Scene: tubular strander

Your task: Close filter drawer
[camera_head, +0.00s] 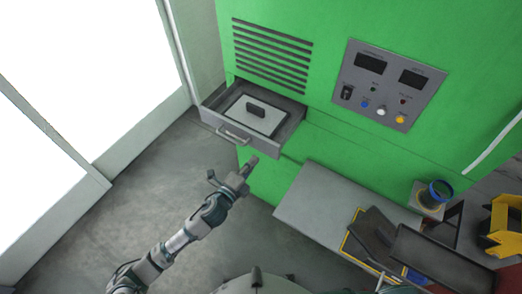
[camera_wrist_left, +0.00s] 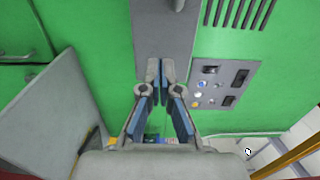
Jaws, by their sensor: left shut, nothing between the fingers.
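The filter drawer (camera_head: 214,119) is grey and stands pulled out of the green machine, below its vent slots. A pale filter panel with a dark grip (camera_head: 256,109) lies inside it. The drawer's bar handle (camera_head: 232,134) is on its front face. My left gripper (camera_head: 249,163) is shut and empty, just below and to the right of the handle in the head view, apart from the handle. In the left wrist view, its closed fingertips (camera_wrist_left: 167,68) overlap the grey drawer (camera_wrist_left: 160,30); whether they touch it I cannot tell. My right gripper is not in view.
A control panel (camera_head: 388,84) with buttons is on the machine, right of the drawer. A grey table (camera_head: 318,205) stands below, with dark trays (camera_head: 440,262) and a blue-rimmed container (camera_head: 436,193) to the right. Floor (camera_head: 140,190) is clear at left.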

